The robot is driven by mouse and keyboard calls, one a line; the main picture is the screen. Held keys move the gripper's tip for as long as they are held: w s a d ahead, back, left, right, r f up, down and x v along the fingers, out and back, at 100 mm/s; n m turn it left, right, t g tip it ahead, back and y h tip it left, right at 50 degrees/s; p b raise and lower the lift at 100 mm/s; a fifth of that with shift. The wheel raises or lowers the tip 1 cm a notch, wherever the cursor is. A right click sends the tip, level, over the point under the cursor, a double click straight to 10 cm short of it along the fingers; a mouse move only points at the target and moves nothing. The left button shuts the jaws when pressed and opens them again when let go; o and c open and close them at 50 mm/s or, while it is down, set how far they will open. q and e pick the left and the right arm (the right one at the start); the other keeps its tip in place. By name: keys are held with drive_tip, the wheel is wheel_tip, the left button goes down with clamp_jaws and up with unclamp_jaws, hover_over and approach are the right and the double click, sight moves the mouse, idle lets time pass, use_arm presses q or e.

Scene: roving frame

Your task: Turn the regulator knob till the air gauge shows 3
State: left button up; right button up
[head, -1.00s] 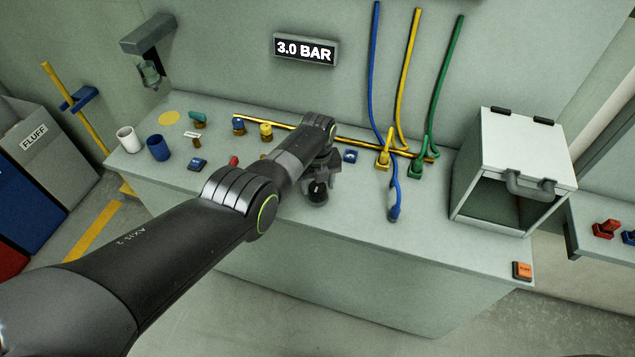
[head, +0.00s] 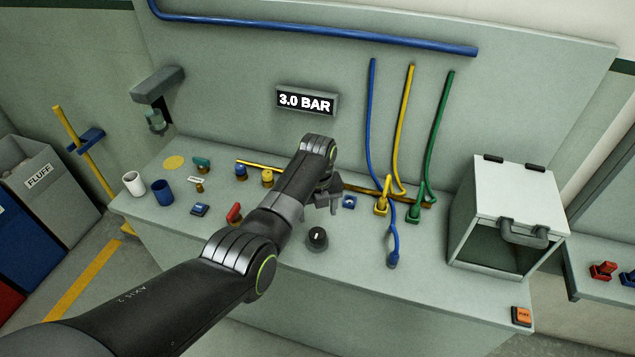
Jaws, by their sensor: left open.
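The regulator knob (head: 317,237) is a round black knob on the grey bench top, with a light mark on it. The air gauge (head: 306,101) is a display on the back panel and reads 3.0 BAR. My left gripper (head: 328,204) is above and behind the knob, apart from it, with its jaws open and nothing seen between them. My left forearm hides part of the bench and of the yellow pipe behind it. My right gripper is not in view.
Blue, yellow and green hoses (head: 440,130) hang to fittings right of the gripper. A white box (head: 508,215) with a handle stands at the right. A white cup (head: 133,184), a blue cup (head: 163,192) and a red-handled valve (head: 234,213) are at the left. The front bench top is mostly clear.

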use_arm(q)
wheel_tip(320, 180, up, 9)
drive_tip(key=b, duration=0.1)
drive_tip(key=shift+b, duration=0.35)
drive_tip(key=shift+f, duration=0.1)
